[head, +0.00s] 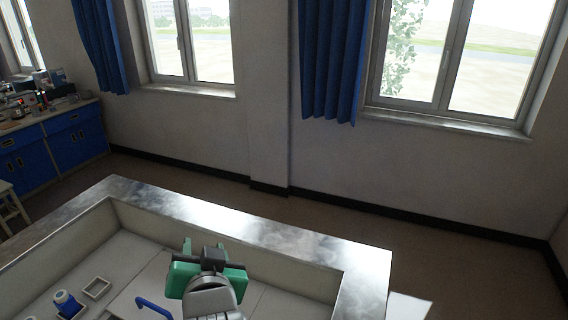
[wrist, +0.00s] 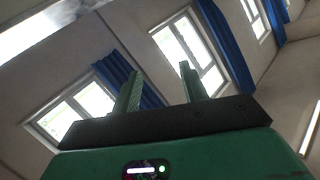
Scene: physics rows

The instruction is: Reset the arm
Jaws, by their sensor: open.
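My gripper (head: 207,245) is green and black and shows at the bottom middle of the head view, above the walled work surface. In the wrist view, its two green fingers (wrist: 160,88) stand apart with nothing between them. The wrist view looks past the fingers toward the windows, the blue curtains and the wall. The gripper is open, empty and apart from the objects on the work surface.
A metal-topped rim (head: 250,233) borders the work surface. Inside, at the lower left, are a blue-and-white container (head: 66,303), a small square tray (head: 97,288) and a blue curved bar (head: 153,307). A blue cabinet (head: 50,148) stands far left. Open floor lies beyond.

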